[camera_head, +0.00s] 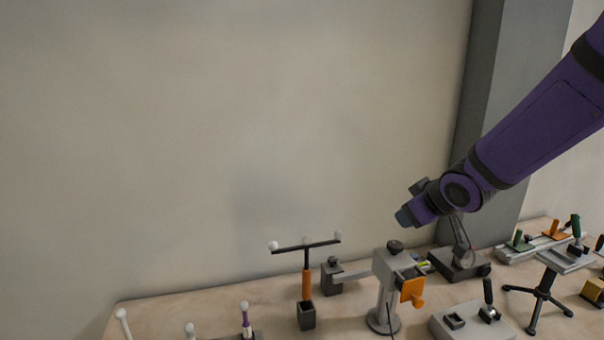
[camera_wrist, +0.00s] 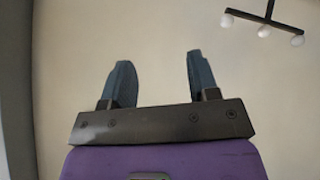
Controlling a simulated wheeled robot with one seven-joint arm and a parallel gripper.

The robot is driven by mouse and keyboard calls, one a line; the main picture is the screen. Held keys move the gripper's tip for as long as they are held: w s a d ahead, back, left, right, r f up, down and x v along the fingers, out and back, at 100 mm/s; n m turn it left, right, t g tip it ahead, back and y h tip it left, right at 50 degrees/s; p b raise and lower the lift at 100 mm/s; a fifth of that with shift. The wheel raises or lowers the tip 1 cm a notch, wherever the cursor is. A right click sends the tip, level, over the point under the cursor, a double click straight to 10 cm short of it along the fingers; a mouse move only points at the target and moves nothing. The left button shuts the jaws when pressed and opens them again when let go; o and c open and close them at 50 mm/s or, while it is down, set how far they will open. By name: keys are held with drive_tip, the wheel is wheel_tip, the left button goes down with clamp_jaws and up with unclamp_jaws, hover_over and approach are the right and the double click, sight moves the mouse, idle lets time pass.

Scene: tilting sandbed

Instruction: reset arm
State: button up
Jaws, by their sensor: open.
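My purple arm reaches in from the right in the head view, and my gripper (camera_head: 405,216) hangs in the air above the workbench (camera_head: 235,305). In the wrist view my gripper (camera_wrist: 162,82) shows two blue-grey fingers held apart with nothing between them.
A T-shaped bar with white balls (camera_head: 307,247) rises from an orange handle in a dark holder. A black tripod (camera_head: 541,292) and clamps stand right. A grey pillar (camera_head: 500,110) is behind my arm.

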drive_tip(key=s+d+r+m+g+h, duration=0.1)
drive_tip(key=s+d+r+m, duration=0.1)
drive_tip(key=s+d+r, duration=0.3)
drive_tip(key=s+d+r+m+h, duration=0.1)
drive_tip(key=s+r+m+h, duration=0.15)
drive_tip(key=s, duration=0.35)
drive_tip(key=s+r+m+g+y, duration=0.1)
drive_tip(key=s+r+m+g, duration=0.1)
drive_tip(key=s, duration=1.4)
drive_tip(key=shift+s+d+r+g+y, duration=0.15)
drive_tip(key=shift+s+r+g+y, duration=0.2)
drive_tip(key=shift+r+g, duration=0.15)
drive_tip(key=shift+m, duration=0.25)
